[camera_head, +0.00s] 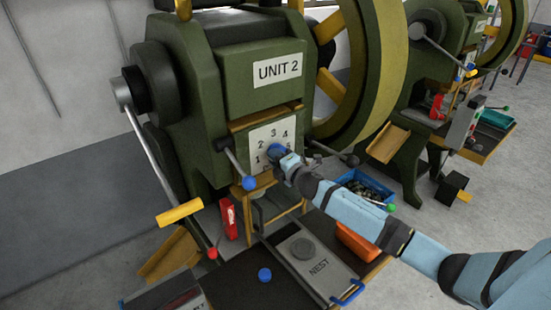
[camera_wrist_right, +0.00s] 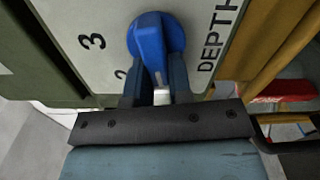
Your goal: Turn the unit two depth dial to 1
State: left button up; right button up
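The unit two depth dial is a blue knob (camera_head: 275,150) on a white numbered plate (camera_head: 262,134) below the UNIT 2 label (camera_head: 278,69). In the right wrist view the dial (camera_wrist_right: 155,36) is close up, with a 3, part of a 2 and the word DEPTH beside it. My right gripper (camera_head: 282,156) reaches the dial from the right. In the wrist view its two fingers (camera_wrist_right: 157,88) stand close on both sides of the dial's bar, seemingly shut on it. The number the dial points to is not clear. My left gripper is not in view.
A blue-ball lever (camera_head: 249,183) is left of the plate, and a dark-knobbed handle (camera_head: 350,160) is right of it. A yellow-gripped lever (camera_head: 180,212) stands further left. Below are the NEST plate (camera_head: 316,268) and a blue bin (camera_head: 366,183). A second green machine is behind, right.

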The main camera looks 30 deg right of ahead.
jog(key=o, duration=0.4)
jog(key=shift+s, duration=0.1)
jog(key=s, duration=0.4)
jog(key=s+b, duration=0.1)
jog(key=s, duration=0.4)
jog(key=s+d+b, duration=0.1)
jog(key=s, duration=0.3)
jog(key=shift+s, duration=0.3)
